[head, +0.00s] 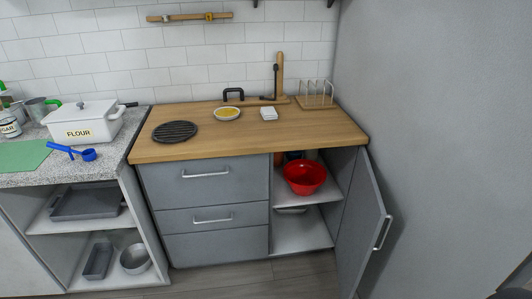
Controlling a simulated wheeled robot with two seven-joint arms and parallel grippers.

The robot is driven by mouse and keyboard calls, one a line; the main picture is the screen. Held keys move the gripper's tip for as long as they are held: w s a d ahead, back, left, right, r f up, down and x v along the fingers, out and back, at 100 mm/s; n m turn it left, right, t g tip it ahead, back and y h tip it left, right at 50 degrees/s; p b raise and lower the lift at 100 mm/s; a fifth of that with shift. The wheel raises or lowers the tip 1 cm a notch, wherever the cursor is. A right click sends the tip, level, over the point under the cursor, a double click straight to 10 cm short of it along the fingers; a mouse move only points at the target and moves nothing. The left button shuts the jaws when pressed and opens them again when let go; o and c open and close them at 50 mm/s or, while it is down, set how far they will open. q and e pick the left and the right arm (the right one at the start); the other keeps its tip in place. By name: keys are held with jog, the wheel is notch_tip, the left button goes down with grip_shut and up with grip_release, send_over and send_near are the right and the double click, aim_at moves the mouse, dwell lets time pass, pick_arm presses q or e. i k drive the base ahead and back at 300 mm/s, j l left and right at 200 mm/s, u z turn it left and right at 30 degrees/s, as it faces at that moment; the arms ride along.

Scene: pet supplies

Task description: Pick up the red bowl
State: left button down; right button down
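The red bowl (304,177) stands upright on the upper shelf (325,191) of the open cupboard under the wooden counter. It is near the front of the shelf, with its opening facing up. Other items stand partly hidden behind it. Neither my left gripper nor my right gripper is in view.
The cupboard door (365,226) stands open on the right, close to the grey wall (450,130). The wooden counter (230,148) overhangs the shelf and holds a black round grate (175,131), a small bowl (227,114) and a rack (316,96). Free floor lies in front.

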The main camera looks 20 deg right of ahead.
aim_at(304, 177)
jog(key=z, duration=1.05)
jog(key=i+z, duration=0.15)
jog(key=z, duration=0.2)
jog(key=i+z, duration=0.2)
jog(key=z, duration=0.15)
jog(key=i+j+z, duration=0.1)
jog(key=z, duration=0.25)
jog(key=i, duration=0.05)
